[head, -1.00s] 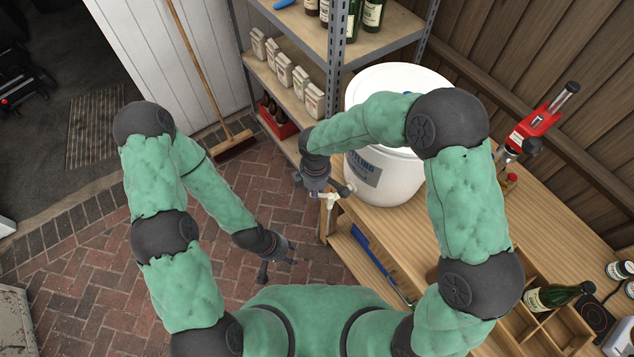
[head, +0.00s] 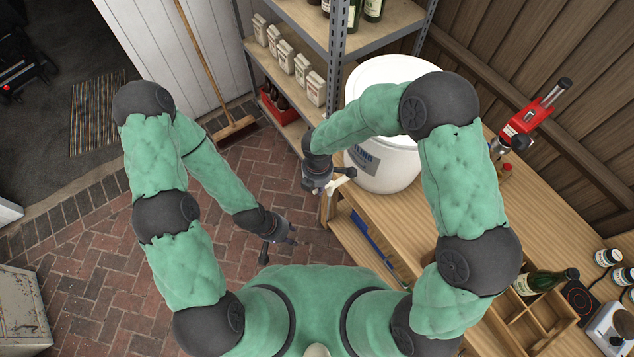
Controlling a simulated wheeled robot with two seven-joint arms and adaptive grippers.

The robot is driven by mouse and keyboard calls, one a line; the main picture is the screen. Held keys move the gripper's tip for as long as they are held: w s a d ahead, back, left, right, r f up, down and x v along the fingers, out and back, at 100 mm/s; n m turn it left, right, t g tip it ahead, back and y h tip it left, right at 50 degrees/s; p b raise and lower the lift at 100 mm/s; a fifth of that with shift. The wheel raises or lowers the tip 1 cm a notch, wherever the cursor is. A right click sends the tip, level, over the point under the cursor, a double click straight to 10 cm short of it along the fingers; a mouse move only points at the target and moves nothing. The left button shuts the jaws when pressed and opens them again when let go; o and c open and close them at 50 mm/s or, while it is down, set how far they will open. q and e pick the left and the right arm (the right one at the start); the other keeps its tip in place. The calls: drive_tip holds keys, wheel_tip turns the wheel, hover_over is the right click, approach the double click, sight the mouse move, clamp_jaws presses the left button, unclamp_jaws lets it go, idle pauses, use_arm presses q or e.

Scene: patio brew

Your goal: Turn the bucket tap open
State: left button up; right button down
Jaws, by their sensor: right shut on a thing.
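The white bucket (head: 383,181) with a blue-grey label stands at the near left end of the wooden bench. Its pale tap (head: 343,177) sticks out low on the side toward me, partly covered by my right gripper. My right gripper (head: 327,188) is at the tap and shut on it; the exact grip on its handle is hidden. My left gripper (head: 284,250) hangs over the brick floor, its fingers apart and empty, away from the bucket.
A metal shelf (head: 336,60) with bottles and cartons stands behind the bucket. A red bottle capper (head: 525,120) and a divided wooden crate (head: 520,312) are on the bench (head: 440,215). A broom (head: 205,70) leans at the wall.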

idle(0.4)
drive_tip(key=c, duration=1.1)
unclamp_jaws()
drive_tip(key=shift+c, duration=0.2)
wheel_tip(320, 180, up, 12)
